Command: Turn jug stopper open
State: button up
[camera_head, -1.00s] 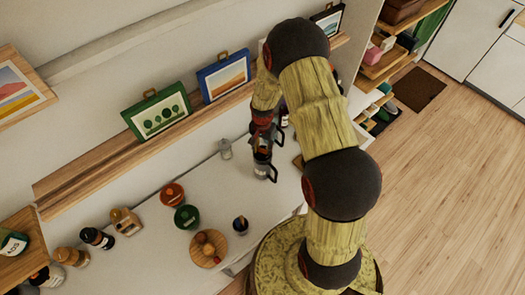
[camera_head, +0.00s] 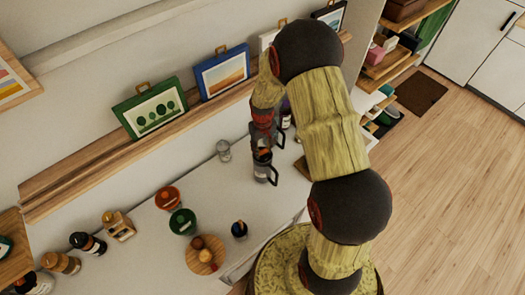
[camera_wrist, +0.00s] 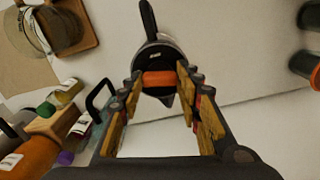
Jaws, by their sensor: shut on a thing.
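The jug (camera_head: 262,171) is a grey vessel with a dark handle, standing upright on the white counter below my arm. In the wrist view its dark round top (camera_wrist: 153,53) shows, with the handle pointing up the picture. Its stopper is an orange bar (camera_wrist: 159,78) lying across the top, left to right. My gripper (camera_wrist: 161,84) is over the jug, with one fingertip at each end of the bar, shut on it. In the head view my gripper (camera_head: 262,146) comes down from above and hides most of the stopper.
Another dark-handled vessel (camera_wrist: 99,97) stands close beside the jug. A clear glass (camera_head: 223,150) is to the jug's left. Orange (camera_head: 167,197) and green (camera_head: 183,221) pots and a round wooden board (camera_head: 219,260) stand further left. A picture ledge (camera_head: 100,160) runs behind.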

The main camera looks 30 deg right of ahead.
aim_at(263, 150)
jog(key=shift+n+b, duration=0.35)
jog(key=shift+n, duration=0.75)
jog(key=o, duration=1.2)
jog(key=shift+c, duration=0.2)
notch_tip(263, 150, up, 12)
